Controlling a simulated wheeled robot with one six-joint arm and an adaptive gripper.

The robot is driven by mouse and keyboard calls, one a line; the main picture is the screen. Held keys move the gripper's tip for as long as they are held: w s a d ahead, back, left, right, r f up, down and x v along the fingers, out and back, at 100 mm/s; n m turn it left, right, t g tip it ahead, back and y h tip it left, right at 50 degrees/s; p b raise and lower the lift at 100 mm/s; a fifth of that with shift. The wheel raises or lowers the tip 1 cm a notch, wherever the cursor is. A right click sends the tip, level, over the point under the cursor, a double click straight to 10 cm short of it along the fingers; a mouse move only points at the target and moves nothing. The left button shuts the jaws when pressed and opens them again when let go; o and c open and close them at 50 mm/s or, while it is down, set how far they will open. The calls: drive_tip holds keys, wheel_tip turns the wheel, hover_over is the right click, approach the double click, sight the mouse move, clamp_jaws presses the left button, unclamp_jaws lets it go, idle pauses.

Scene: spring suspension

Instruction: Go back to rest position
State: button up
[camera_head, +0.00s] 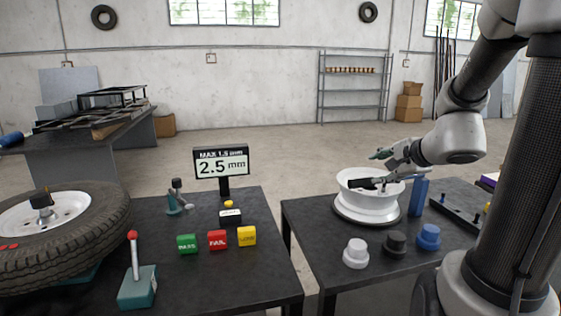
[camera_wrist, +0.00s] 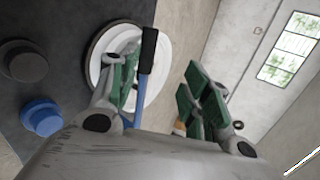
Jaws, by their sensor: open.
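My gripper (camera_wrist: 160,88) is open, with its green-padded fingers spread wide in the wrist view. In the head view my gripper (camera_head: 382,166) is over the white wheel rim (camera_head: 366,212) on the right table. A tool with a black end (camera_wrist: 149,50) and a blue shaft shows between the fingers in the wrist view, close to the left finger. Its lower part is hidden by my wrist. The white rim (camera_wrist: 154,75) shows behind it. In the head view a black piece (camera_head: 362,184) lies across the rim's top, and a blue upright holder (camera_head: 418,197) stands beside the rim.
White (camera_head: 356,253), black (camera_head: 395,244) and blue (camera_head: 428,237) knobs stand along the right table's front. A black rack (camera_head: 455,213) is to their right. The left table holds a tyre (camera_head: 85,253), a lever (camera_head: 137,287), coloured buttons (camera_head: 217,240) and a "2.5 mm" display (camera_head: 221,163).

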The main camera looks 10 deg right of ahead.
drive_tip(key=s+a+f+n+g+y, duration=0.1)
drive_tip(key=s+a+f+n+g, duration=0.15)
drive_tip(key=s+n, duration=0.4)
drive_tip(key=s+a+f+n+g+y, duration=0.15)
drive_tip(key=s+n+g, duration=0.25)
drive_tip(key=s, duration=0.5)
drive_tip(key=s+a+r+n+h, duration=0.1)
drive_tip(key=s+r+n+h, duration=0.2)
drive_tip(key=s+r+n, duration=0.2)
drive_tip(key=r+n, duration=0.1)
drive_tip(key=n, duration=0.1)
drive_tip(key=shift+a+r+n+h, duration=0.2)
drive_tip(key=shift+a+n+h, duration=0.05)
drive_tip(key=shift+n+h, duration=0.1)
drive_tip(key=shift+g, duration=0.25)
